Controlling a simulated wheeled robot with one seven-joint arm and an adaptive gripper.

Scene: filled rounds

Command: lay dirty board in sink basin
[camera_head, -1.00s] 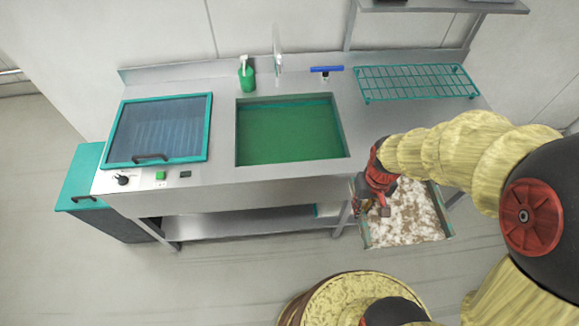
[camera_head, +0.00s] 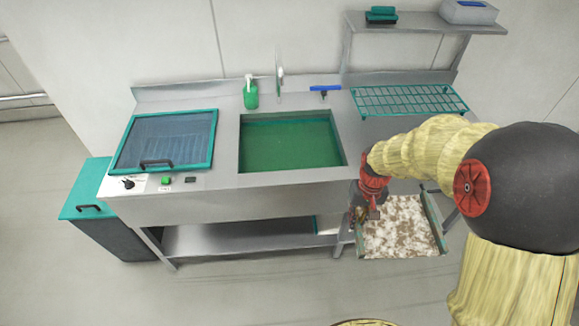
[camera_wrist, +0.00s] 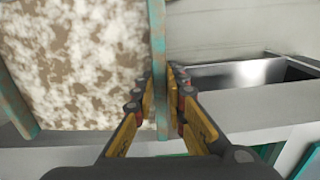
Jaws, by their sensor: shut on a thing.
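The dirty board (camera_head: 402,228) is a pale panel with brown and white blotches and worn teal edge strips. It is in front of the counter, right of the sink, and fills the left of the wrist view (camera_wrist: 75,65). My gripper (camera_head: 372,210) is shut on its left edge in the head view; the wrist view shows my fingers (camera_wrist: 164,85) on either side of a teal edge strip. The sink basin (camera_head: 288,148) is green inside and lies to the upper left of my gripper, with no object visible in it. My arm covers part of the counter beside the board.
A teal-framed lidded unit (camera_head: 165,140) is left of the sink. A green bottle (camera_head: 251,95), a faucet (camera_head: 280,75) and a blue-handled tool (camera_head: 325,88) stand behind it. A teal wire rack (camera_head: 410,99) lies at the right. A wall shelf (camera_head: 425,23) is above.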

